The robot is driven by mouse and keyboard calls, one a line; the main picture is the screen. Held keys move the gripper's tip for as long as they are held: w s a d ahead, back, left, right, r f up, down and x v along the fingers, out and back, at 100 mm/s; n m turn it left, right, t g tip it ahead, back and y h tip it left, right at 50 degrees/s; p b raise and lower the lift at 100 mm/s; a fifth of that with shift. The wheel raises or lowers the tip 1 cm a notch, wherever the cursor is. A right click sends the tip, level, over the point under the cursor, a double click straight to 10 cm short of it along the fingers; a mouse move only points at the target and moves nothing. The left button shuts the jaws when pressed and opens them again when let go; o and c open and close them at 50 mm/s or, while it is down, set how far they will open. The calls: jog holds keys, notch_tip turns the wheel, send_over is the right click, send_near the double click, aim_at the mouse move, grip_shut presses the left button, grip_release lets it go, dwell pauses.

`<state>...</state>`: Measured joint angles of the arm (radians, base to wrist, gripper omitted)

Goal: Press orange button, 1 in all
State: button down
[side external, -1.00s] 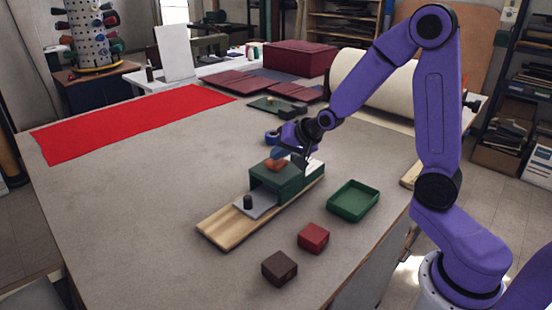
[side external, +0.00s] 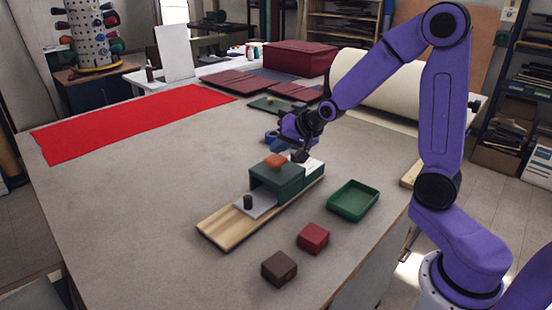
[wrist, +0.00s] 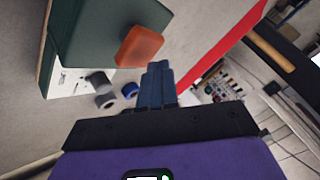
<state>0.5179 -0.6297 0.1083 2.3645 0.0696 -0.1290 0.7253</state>
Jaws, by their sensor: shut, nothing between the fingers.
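The orange button (side external: 276,160) sits on top of a dark green box (side external: 277,178), which is fixed on a wooden board (side external: 222,228). In the wrist view the orange button (wrist: 140,46) stands out from the green face. My gripper (side external: 284,141) is above and behind the button in the side view, with clear space between them. In the wrist view the blue fingertips (wrist: 158,68) are together with nothing between them, beside the button in the picture. The side view shows the fingertips only poorly.
A grey plate with a black knob (side external: 247,202) lies on the board in front of the box. A green tray (side external: 353,201), a red block (side external: 313,238) and a brown block (side external: 279,268) are to the right and front. Red cloth (side external: 130,123) covers the far left.

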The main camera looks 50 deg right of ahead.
aim_at(280, 159)
jog(key=shift+r, duration=0.1)
jog(key=shift+r, duration=2.5)
jog(key=s+a+f+n+g+y, duration=0.2)
jog(key=s+a+n+g, duration=0.1)
jog(key=s+a+n, duration=0.3)
jog(key=s+a+f+n+g+h, duration=0.1)
jog(key=s+n+g, duration=0.2)
jog(key=s+n, duration=0.4)
jog(key=s+f+n+g+h, duration=0.1)
jog(key=s+n, duration=0.6)
jog(key=s, duration=1.3)
jog(key=shift+s+a+f+g+h, duration=0.35)
jog(key=shift+f+g, duration=0.35)
jog(key=shift+g, duration=0.3)
